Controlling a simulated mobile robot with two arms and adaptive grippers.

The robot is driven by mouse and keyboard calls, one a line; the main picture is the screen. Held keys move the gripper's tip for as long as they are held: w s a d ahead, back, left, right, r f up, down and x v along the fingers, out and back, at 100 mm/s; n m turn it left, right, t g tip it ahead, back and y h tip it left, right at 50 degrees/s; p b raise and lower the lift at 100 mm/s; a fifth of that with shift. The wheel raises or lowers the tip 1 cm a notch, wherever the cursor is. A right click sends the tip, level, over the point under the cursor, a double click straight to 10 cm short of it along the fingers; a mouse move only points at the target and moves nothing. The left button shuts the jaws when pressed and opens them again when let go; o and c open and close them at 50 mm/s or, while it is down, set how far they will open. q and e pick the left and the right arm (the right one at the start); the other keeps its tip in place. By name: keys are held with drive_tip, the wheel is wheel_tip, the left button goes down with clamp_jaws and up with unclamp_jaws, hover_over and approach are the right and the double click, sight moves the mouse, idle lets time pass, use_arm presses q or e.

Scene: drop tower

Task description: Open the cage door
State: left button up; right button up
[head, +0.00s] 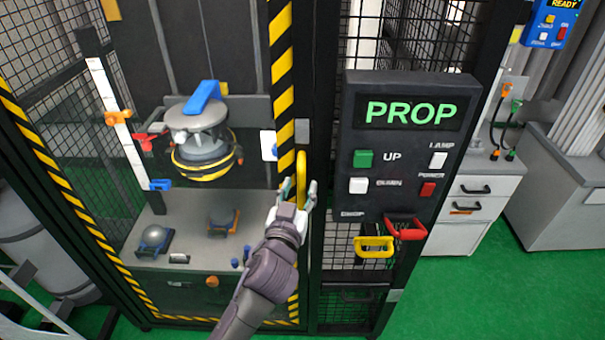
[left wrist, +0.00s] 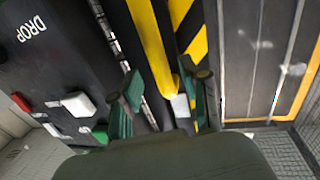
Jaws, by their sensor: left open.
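The cage door (head: 282,62) is a clear panel edged in yellow and black stripes, and it looks closed. A yellow vertical handle (head: 301,162) is at its right edge, beside a black post. My left gripper (head: 299,193) is open at the lower part of this handle, with one finger on each side in the head view. In the left wrist view, the yellow handle (left wrist: 150,45) lies between the two spread green-padded fingers (left wrist: 163,95). I cannot tell whether the fingers touch it. My right gripper is not in view.
A black PROP control panel (head: 408,150) with buttons and red and yellow pull handles stands right of the door. Inside the cage, a grey drop unit (head: 205,140) hangs above a grey platform (head: 185,258). Green floor (head: 500,290) is clear at lower right.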

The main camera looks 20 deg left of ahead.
sight(300, 184)
use_arm(q)
drive_tip(key=shift+w+a, duration=0.2)
drive_tip(key=shift+w, duration=1.35)
drive_tip(key=shift+s, duration=0.1)
clamp_jaws()
